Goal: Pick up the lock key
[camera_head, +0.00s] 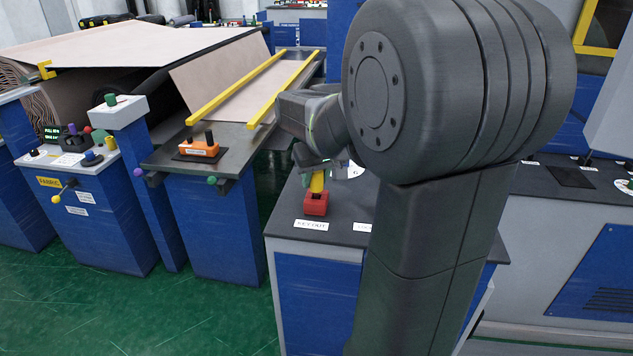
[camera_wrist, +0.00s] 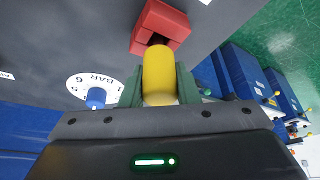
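The lock key has a yellow cylindrical handle (camera_head: 317,182) and stands upright at the red lock block (camera_head: 316,204) on the grey console top. In the wrist view the yellow handle (camera_wrist: 159,76) lies between the two green fingers of my gripper (camera_wrist: 160,88), with a finger against each side. A short dark neck shows between the handle and the red block (camera_wrist: 161,26). My gripper (camera_head: 319,168) looks shut on the handle. In the head view my arm hides part of the gripper and the console.
A white dial (camera_wrist: 94,90) with a blue knob is beside the gripper. A white label (camera_head: 311,225) lies in front of the red block. A table with an orange control box (camera_head: 199,148) and yellow rails stands to the left. Green floor (camera_head: 190,310) is open at front left.

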